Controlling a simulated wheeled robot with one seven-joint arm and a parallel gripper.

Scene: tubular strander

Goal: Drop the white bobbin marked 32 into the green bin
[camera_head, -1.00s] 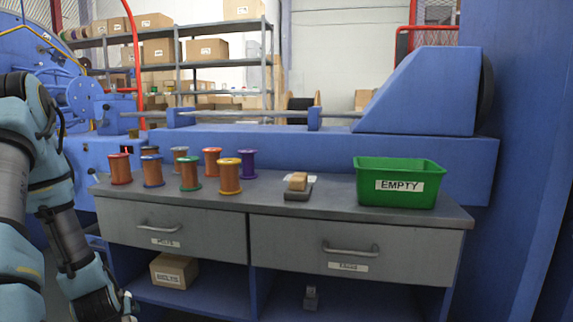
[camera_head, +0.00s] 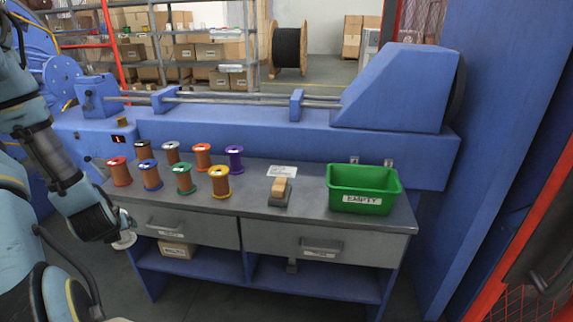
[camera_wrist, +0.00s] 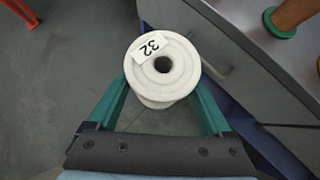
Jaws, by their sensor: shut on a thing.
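The white bobbin marked 32 (camera_wrist: 154,88) is between the two fingers of my gripper (camera_wrist: 165,95) in the wrist view. The gripper is shut on it, and its round end with the 32 label faces the camera. In the head view the bobbin (camera_head: 124,240) shows as a small white piece at the end of my arm, low at the left, in front of the bench's left drawer. The green bin (camera_head: 362,202) marked EMPTY stands on the right end of the bench top, well to the right of my gripper. No contents show in it.
Several copper-coloured spools with coloured flanges, such as the yellow one (camera_head: 219,183), stand on the left of the grey bench top (camera_head: 310,212). A wood-topped block (camera_head: 280,192) and a paper label lie mid-bench. A blue machine (camera_head: 250,130) runs behind. Red-framed mesh (camera_head: 520,225) stands at right.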

